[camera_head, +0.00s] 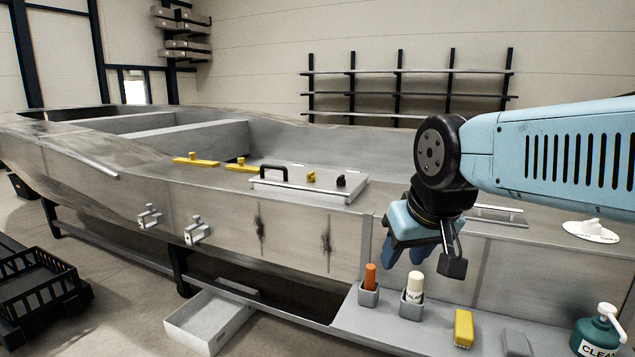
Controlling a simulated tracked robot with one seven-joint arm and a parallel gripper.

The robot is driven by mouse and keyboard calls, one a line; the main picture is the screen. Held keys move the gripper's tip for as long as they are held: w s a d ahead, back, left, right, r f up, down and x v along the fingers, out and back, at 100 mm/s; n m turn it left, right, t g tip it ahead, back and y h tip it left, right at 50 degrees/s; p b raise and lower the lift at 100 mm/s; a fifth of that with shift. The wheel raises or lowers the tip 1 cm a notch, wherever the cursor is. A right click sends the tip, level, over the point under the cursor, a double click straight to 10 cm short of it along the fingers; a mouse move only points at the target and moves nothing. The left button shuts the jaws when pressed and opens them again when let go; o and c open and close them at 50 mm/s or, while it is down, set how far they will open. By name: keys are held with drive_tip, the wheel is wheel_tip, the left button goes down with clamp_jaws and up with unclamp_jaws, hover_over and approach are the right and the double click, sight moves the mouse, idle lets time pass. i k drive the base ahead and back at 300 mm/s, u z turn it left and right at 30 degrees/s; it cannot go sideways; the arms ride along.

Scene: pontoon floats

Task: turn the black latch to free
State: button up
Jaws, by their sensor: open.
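A pale grey hatch lid (300,190) lies on the boat's side deck. A small black latch (341,182) sits near the lid's right end; its turned position is too small to tell. A yellow latch (311,177) sits to its left, and a black handle (271,170) stands at the lid's left end. My gripper (424,258) is open and empty, pointing down. It is to the right of the black latch in the picture, in front of the hull side and apart from the lid.
The grey metal boat (90,165) fills the middle. A white disc (591,232) lies on the deck at right.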

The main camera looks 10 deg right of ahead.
sight(340, 181)
drive_tip(key=z, duration=0.2)
drive_tip(key=i, duration=0.85)
drive_tip(key=u, duration=0.1)
